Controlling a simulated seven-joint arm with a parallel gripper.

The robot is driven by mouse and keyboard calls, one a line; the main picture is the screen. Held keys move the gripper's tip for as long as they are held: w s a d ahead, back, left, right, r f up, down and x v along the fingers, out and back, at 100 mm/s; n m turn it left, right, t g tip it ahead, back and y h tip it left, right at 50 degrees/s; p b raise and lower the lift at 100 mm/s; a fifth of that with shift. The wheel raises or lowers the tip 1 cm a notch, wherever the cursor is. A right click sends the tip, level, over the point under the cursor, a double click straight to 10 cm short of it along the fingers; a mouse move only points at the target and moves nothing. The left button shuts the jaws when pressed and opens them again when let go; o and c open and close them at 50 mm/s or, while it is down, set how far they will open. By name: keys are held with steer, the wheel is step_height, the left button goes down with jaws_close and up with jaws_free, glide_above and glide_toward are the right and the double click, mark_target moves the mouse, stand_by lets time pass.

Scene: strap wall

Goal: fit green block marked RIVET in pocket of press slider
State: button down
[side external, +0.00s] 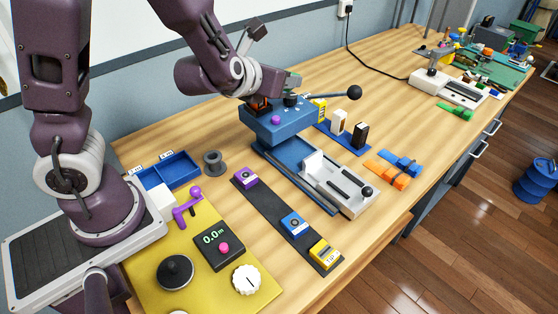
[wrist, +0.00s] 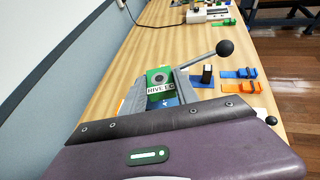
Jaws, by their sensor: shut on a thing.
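A green block (wrist: 158,76) shows in the wrist view between the grey fingers of my gripper (wrist: 160,92). It has a dark round mark and a white label whose letters I cannot read for certain. In the side view my gripper (side external: 262,104) is at the top of the blue press (side external: 280,126), and the block is not clear there. The press slider (side external: 340,186) is a pale carriage extending toward the front right, with dark slots, a raised white part and a black knob. The block is apart from the slider. I cannot make out the pocket's inside.
The press lever (side external: 325,92) ends in a black ball. A dark strip (side external: 275,208) with purple, blue and yellow blocks lies in front of the press. A blue tray (side external: 180,170) and yellow panel (side external: 205,290) are at left. White and black blocks stand behind the slider.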

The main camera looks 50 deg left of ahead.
steer(key=shift+n+y, duration=0.5)
steer(key=shift+n, duration=0.1)
steer(key=r, duration=0.4)
steer(key=w+r, duration=0.1)
steer(key=r, duration=0.1)
steer(key=shift+d, duration=0.35)
steer(key=shift+d+r+n+g+y, duration=0.25)
steer(key=shift+n+g+y, duration=0.15)
steer(key=shift+n+y, duration=0.1)
steer(key=s+d+n+g+y, duration=0.3)
steer(key=s+n+y, duration=0.1)
steer(key=n+g+y, duration=0.2)
steer(key=n+g, duration=0.2)
glide_above(270, 208)
step_height(270, 208, down, 18)
steer(key=shift+f, duration=0.35)
steer(key=shift+f, duration=0.1)
step_height(270, 208, down, 9)
steer(key=shift+f, duration=0.2)
steer(key=shift+f, duration=0.1)
